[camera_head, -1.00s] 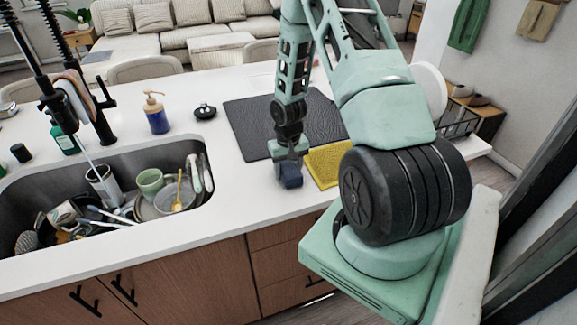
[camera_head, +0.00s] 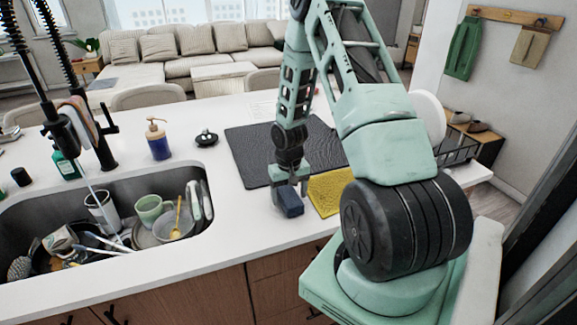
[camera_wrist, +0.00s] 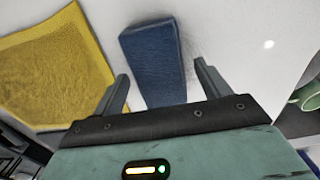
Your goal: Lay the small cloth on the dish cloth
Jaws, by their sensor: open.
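The small cloth (camera_head: 290,204) is a dark blue, folded, block-like piece on the white counter near its front edge. In the wrist view the small cloth (camera_wrist: 153,60) lies between my fingers, with a gap on each side. The dish cloth (camera_head: 326,193) is yellow and flat, just right of it in the head view; it also shows at the left of the wrist view (camera_wrist: 50,75). My gripper (camera_head: 289,191) is open and points down over the blue cloth. In the wrist view my gripper (camera_wrist: 161,70) has its fingers on either side of the cloth.
A black mat (camera_head: 250,155) lies behind the cloths. The sink (camera_head: 110,222) at left holds dishes. A blue soap bottle (camera_head: 158,140) and a small black-and-white item (camera_head: 206,138) stand behind it. A dark rack (camera_head: 455,150) is at right.

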